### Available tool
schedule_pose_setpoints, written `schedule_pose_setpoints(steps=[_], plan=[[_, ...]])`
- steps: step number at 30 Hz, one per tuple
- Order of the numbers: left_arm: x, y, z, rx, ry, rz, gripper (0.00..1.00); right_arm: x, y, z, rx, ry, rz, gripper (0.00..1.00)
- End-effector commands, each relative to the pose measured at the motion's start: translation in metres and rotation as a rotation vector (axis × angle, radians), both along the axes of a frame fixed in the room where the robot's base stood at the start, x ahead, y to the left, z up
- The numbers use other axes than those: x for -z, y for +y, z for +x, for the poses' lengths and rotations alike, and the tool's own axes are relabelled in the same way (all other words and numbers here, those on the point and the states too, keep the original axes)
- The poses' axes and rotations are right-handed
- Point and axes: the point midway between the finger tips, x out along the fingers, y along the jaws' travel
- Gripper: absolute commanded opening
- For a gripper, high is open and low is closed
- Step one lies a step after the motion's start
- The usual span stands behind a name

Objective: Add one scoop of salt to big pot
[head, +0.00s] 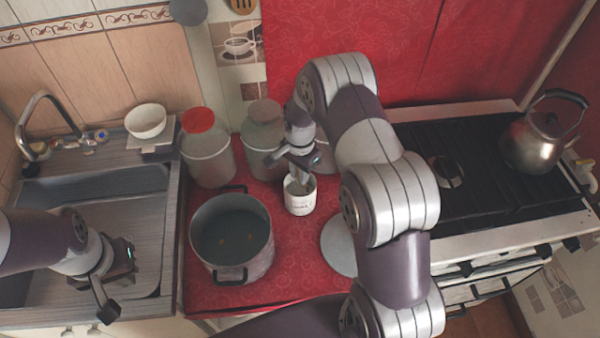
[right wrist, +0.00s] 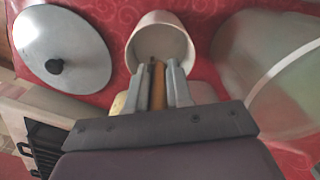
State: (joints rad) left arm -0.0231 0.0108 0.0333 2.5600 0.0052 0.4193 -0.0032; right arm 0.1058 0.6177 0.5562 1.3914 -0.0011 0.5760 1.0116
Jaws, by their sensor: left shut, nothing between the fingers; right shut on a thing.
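The big pot (head: 232,238), grey with dark handles and dark liquid with small orange bits inside, stands on the red counter. A small white salt container (head: 300,197) with dark lettering stands to its right; its open mouth also shows in the right wrist view (right wrist: 162,22). My right gripper (head: 299,172) is just above the container, shut on a brown wooden handle (right wrist: 158,85), likely the scoop's. The handle points into the container; its far end is hidden. My left gripper (head: 108,300) is shut and empty over the sink's front right edge.
A jar with a red lid (head: 207,150) and another glass jar (head: 264,140) stand behind the pot. A round grey lid (head: 340,245) lies right of the salt container, partly behind my right arm. A kettle (head: 540,140) sits on the stove; a white bowl (head: 146,121) stands behind the sink.

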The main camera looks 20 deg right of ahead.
Motion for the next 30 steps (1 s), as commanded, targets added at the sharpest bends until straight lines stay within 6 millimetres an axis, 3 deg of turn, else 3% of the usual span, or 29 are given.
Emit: schedule_pose_setpoints(steps=[5,27,30], plan=[[-0.005,0.000,0.000,0.000,0.000,0.000,0.00,-0.006,0.000,0.000,0.000,-0.001,0.000,0.00],[-0.076,0.000,0.000,0.000,0.000,0.000,0.00,-0.097,0.000,0.000,0.000,-0.001,0.000,0.00],[-0.079,0.000,0.000,0.000,0.000,0.000,0.00,-0.102,0.000,0.000,0.000,0.000,0.000,0.00]])
